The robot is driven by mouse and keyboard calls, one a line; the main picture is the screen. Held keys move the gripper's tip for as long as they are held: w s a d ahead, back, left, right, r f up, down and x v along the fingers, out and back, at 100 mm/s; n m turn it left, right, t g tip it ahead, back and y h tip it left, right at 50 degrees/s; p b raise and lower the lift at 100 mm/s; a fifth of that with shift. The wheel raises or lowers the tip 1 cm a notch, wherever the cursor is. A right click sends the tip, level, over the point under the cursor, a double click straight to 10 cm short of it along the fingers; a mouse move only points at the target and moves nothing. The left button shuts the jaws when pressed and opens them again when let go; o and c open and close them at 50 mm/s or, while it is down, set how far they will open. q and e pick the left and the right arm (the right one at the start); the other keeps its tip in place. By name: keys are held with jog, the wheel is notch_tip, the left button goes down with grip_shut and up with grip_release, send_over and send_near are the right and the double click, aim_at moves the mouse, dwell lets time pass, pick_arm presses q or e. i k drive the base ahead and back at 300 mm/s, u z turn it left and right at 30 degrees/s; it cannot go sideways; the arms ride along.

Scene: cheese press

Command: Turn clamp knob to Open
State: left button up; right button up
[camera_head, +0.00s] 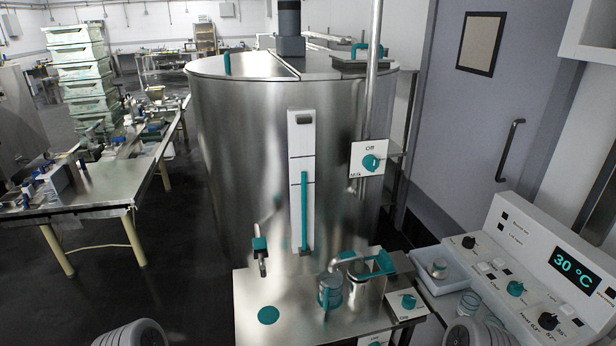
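A teal knob (408,302) sits on a small white label plate at the front right corner of the steel work table (262,290); its lettering is too small to read. Part of another white plate (375,342) shows below it, cut off by the bottom edge. I cannot tell which of these is the clamp knob. A steel pot with a teal handle (378,263) and a teal-and-clear cup (330,291) stand on the table to the left of the knob. Neither of my grippers shows.
A large steel vat (250,150) stands behind the table. A teal milk knob (371,163) on its plate reads Off. A control console (545,270) showing 30 °C is at right, beside a white tray (448,284). Dark floor (150,290) is open at left.

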aim_at(408, 302)
jog(key=z, duration=0.85)
